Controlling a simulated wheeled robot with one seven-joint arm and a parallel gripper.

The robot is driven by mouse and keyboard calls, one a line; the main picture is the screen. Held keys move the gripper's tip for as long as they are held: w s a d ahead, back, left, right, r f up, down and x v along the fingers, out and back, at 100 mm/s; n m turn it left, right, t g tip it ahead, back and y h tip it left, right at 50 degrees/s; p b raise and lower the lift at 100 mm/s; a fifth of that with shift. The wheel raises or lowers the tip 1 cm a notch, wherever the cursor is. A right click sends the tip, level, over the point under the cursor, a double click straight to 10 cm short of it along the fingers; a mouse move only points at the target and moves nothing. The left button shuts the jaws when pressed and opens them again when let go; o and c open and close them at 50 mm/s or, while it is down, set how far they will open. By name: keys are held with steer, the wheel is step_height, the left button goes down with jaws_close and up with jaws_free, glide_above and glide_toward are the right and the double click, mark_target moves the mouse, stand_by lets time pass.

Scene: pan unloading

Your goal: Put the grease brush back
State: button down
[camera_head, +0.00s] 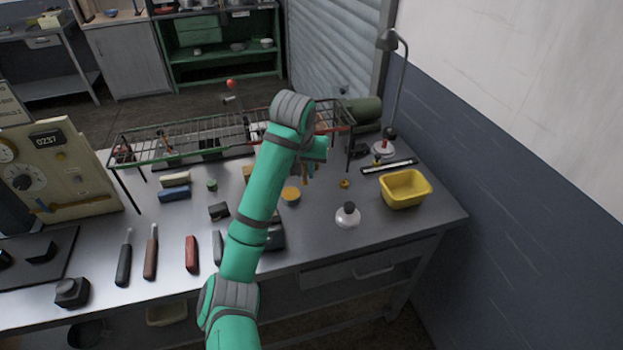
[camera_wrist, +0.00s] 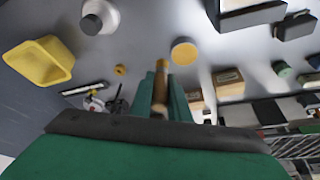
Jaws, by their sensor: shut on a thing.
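My gripper (camera_wrist: 163,98) is shut on a slim brown wooden handle, which I take for the grease brush (camera_wrist: 160,84). The handle points away from the wrist, between the green fingers. In the head view my gripper (camera_head: 309,172) hangs over the back right part of the metal bench, beneath my bent arm, and mostly hides the brush. The brush's bristles cannot be made out. A round tin with an orange top (camera_head: 290,195) stands on the bench close to the gripper; it also shows in the wrist view (camera_wrist: 184,51).
A yellow bin (camera_head: 405,190) and a white bottle with a dark cap (camera_head: 347,215) stand at the right. A raised wire rack (camera_head: 190,142) spans the back. Several handled tools, including a red one (camera_head: 191,254), lie along the front. A lamp (camera_head: 401,85) stands at the back right.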

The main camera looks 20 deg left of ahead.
steer(key=w+f, duration=0.4)
steer(key=w, duration=0.1)
steer(key=w+a+f, duration=0.1)
steer(key=w+f, duration=0.2)
steer(key=shift+w+f, duration=0.2)
steer(key=shift+f, duration=0.15)
step_height(320, 180, down, 3)
steer(key=shift+a+r, duration=0.1)
steer(key=shift+a, duration=0.05)
steer(key=c, duration=2.1)
jaws_free()
steer(key=o, duration=0.4)
steer(key=shift+o, duration=0.2)
steer(key=shift+d, duration=0.25)
steer(key=shift+a, duration=0.1)
